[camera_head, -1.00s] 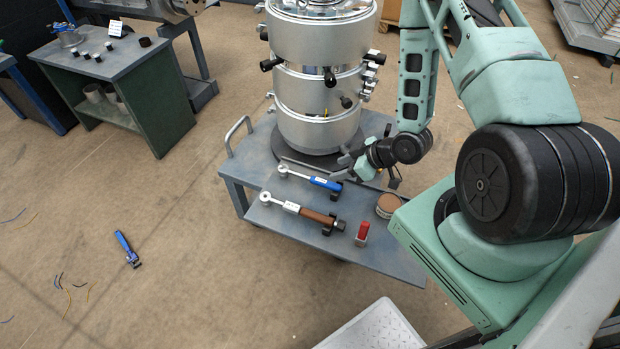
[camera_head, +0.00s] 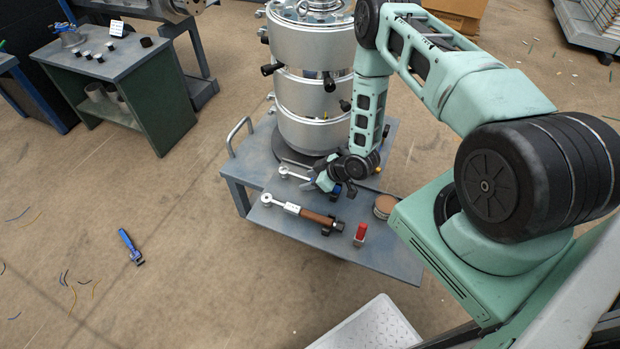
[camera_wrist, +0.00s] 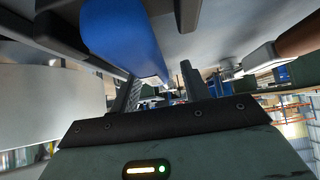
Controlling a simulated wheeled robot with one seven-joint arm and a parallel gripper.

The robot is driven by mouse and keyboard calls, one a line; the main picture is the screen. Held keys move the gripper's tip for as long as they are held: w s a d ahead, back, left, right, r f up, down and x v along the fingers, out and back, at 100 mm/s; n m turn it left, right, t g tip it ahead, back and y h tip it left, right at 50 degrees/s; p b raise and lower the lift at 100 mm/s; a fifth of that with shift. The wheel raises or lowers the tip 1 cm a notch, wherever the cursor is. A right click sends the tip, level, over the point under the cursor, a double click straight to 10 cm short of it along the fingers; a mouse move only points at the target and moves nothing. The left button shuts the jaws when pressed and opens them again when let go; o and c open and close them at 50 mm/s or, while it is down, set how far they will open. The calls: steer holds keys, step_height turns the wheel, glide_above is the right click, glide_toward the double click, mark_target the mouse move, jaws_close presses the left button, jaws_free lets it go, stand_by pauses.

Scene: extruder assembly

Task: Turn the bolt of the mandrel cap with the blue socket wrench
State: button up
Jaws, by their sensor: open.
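The blue socket wrench (camera_head: 307,185) lies on the cart, its silver ring end (camera_head: 285,172) pointing left. My gripper (camera_head: 325,188) is down at its handle and hides most of the middle. In the wrist view the blue handle (camera_wrist: 122,38) looms large, extending toward the space between the two fingers of my gripper (camera_wrist: 160,88). The fingers are apart; I cannot tell whether they touch the handle. The tall silver extruder (camera_head: 312,100) stands at the back of the cart. Its top (camera_head: 315,8) is cut by the picture edge, and I cannot single out the mandrel cap's bolt.
The grey cart (camera_head: 385,255) also holds a brown-handled wrench (camera_head: 316,217), a red-topped item (camera_head: 360,234) and a round brown tin (camera_head: 384,206). A blue tool (camera_head: 130,247) lies on the floor. A green workbench (camera_head: 150,100) stands at left.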

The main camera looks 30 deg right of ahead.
mark_target(310, 179)
steer(key=shift+w+f, duration=0.1)
steer(key=shift+f, duration=0.05)
jaws_close()
step_height(310, 179, up, 10)
steer(key=shift+r+b, duration=0.1)
steer(key=shift+b, duration=0.8)
